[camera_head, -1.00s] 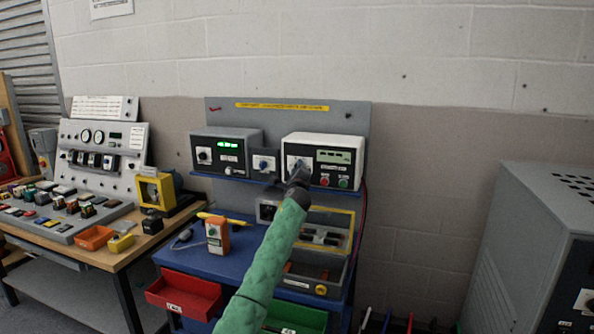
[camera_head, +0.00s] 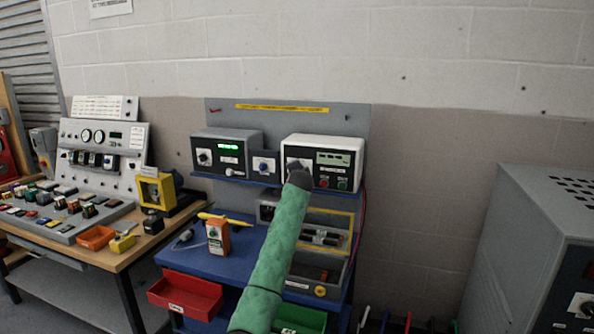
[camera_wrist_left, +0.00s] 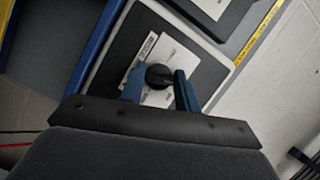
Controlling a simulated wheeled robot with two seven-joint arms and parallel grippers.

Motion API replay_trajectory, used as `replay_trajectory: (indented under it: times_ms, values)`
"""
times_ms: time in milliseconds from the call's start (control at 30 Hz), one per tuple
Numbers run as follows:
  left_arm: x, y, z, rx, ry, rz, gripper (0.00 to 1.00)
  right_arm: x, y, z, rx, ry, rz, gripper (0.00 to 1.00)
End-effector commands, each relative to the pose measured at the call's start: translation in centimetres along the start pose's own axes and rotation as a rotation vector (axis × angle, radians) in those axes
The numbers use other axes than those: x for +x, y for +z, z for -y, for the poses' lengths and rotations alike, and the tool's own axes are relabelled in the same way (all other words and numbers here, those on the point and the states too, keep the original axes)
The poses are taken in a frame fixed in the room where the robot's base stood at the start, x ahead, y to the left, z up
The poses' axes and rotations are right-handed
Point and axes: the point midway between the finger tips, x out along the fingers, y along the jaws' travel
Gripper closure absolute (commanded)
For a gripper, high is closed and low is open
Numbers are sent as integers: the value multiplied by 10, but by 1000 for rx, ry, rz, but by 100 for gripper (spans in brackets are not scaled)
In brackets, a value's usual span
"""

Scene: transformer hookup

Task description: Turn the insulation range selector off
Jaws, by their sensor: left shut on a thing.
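The insulation range selector is a small dark round knob (camera_wrist_left: 158,76) on a white labelled plate (camera_wrist_left: 166,52), set in the dark front panel of a white-cased unit (camera_head: 342,145). My left gripper (camera_wrist_left: 159,88) has its two blue fingers on either side of the knob and is shut on it. In the head view my green left arm (camera_head: 279,255) reaches up to the left part of that unit; its dark wrist hides the fingers and most of the knob. The knob's exact setting is too small to read. My right gripper is not in view.
The unit has a display, a red button (camera_head: 342,184) and a green button (camera_head: 324,182) beside the wrist. A small grey selector box (camera_head: 265,164) and a dark unit with green digits (camera_head: 226,152) stand to the left. An orange handheld meter (camera_head: 218,236) stands on the blue bench below.

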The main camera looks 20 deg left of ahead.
Motion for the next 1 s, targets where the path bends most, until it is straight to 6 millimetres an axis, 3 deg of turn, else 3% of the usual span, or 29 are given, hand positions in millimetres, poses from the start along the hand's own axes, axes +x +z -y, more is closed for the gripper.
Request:
replay_trajectory:
  times_ms: [533,1000]
  values:
    - [0,0,1,-481,201,1,91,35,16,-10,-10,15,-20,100]
    - [1,2,0,-874,365,3,91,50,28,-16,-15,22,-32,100]
